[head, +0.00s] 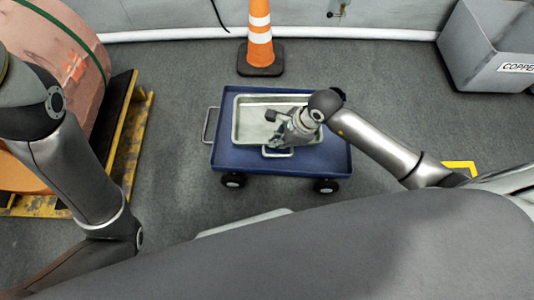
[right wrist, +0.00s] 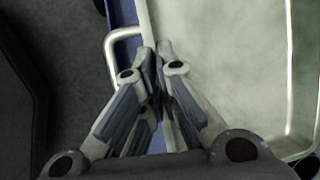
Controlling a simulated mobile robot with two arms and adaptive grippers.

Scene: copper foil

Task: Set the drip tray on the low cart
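The drip tray (head: 237,123) is a shallow, pale metal pan with a rim and a small loop handle at its near side. In the head view it lies level over the deck of the low blue cart (head: 330,160); whether it rests fully on the deck I cannot tell. My right gripper (head: 283,143) is at the tray's near edge. In the right wrist view the fingertips (right wrist: 157,48) are close together on the tray's rim, beside the loop handle (right wrist: 110,45). The tray floor (right wrist: 225,60) looks empty. My left arm shows at the left, but its gripper is not visible.
An orange and white traffic cone (head: 260,40) stands behind the cart. A large copper coil (head: 50,60) sits on a yellow-edged pallet (head: 130,150) at left. A grey bin (head: 490,50) labelled copper stands at the right. Open grey floor surrounds the cart.

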